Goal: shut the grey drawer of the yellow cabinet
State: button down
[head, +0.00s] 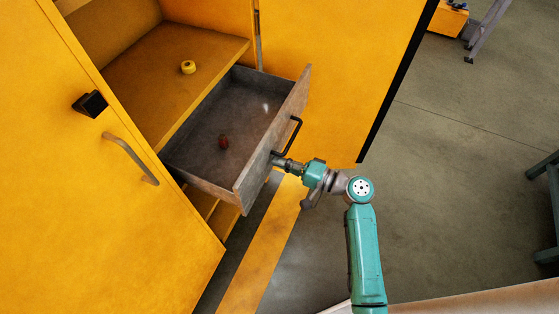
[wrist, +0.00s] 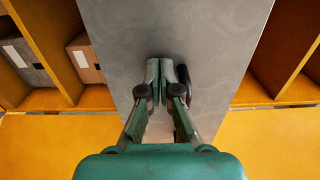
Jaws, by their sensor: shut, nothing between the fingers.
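The yellow cabinet (head: 60,130) stands with its doors open. Its grey drawer (head: 238,190) is pulled out in the head view, with a small dark red object (head: 223,142) and a small whitish object (head: 265,106) inside. A black handle (head: 290,138) is on the drawer front. My gripper (head: 277,160) is shut and empty at the drawer front, beside the handle. In the wrist view my gripper (wrist: 167,68) has its fingertips together against or just off the grey front (wrist: 215,40); I cannot tell whether they touch. The dark handle (wrist: 184,76) is partly hidden behind the right finger.
A yellow roll (head: 188,67) sits on the shelf above the drawer. The left door (head: 80,200) and right door (head: 340,60) flank the drawer. The wrist view shows boxes (wrist: 85,60) in side compartments. Open floor (head: 450,150) lies to the right.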

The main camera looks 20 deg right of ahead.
jog(key=shift+w+a, duration=0.15)
jog(key=shift+a, duration=0.05)
dwell(0.3)
send_over(205, 143)
jog(key=shift+r, duration=0.1)
dwell(0.4)
jog(key=shift+a+r, duration=0.1)
dwell(0.4)
